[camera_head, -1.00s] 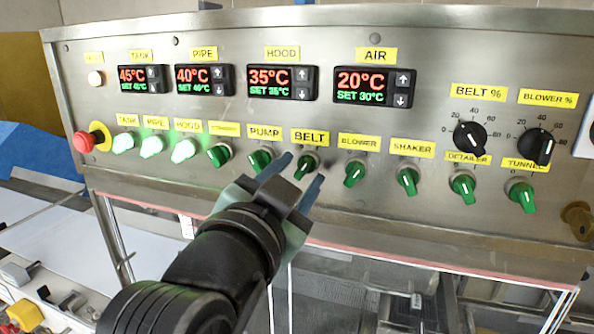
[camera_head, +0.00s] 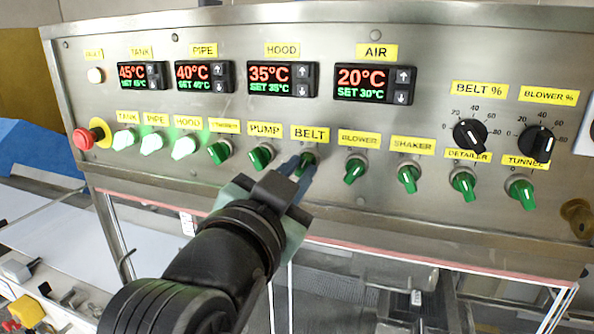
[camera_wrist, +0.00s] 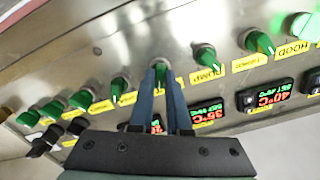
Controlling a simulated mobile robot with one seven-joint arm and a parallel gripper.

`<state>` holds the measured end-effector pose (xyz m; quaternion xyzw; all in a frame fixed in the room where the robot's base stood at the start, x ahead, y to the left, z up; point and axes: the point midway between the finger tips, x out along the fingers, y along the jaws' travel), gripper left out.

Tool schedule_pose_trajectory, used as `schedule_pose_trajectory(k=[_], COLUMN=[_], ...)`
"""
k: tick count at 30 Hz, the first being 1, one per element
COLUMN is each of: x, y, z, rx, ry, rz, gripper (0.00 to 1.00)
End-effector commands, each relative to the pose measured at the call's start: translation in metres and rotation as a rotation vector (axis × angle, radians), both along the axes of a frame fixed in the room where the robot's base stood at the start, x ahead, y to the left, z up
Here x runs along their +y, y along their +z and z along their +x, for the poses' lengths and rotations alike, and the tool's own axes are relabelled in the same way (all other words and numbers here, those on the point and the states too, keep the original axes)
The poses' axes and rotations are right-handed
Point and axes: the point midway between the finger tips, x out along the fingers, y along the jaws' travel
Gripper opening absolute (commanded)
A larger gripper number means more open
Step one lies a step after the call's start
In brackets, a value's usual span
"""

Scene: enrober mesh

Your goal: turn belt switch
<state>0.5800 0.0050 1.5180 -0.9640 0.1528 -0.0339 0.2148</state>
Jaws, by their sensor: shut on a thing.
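The belt switch (camera_head: 306,163) is a green knob under the yellow BELT label (camera_head: 310,134) on the steel control panel. My gripper (camera_head: 299,172) reaches it from below, with its blue fingers shut on the knob. In the wrist view, the two fingers (camera_wrist: 164,82) meet the knob (camera_wrist: 161,68), one on each side. The fingers hide part of the knob, so its pointer direction is hard to tell.
The pump switch (camera_head: 261,157) is close on the left and the blower switch (camera_head: 355,169) on the right. A red emergency button (camera_head: 84,141) is at the far left. Temperature displays (camera_head: 374,83) sit above. Space below the panel is open.

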Motion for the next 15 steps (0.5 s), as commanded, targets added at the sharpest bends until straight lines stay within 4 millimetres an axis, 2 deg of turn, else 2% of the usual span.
schedule_pose_trajectory(k=[15], x=[-0.0008], y=[0.0015], z=[-0.0004], rx=[0.138], ry=[0.0], rz=[-0.421], gripper=[0.0])
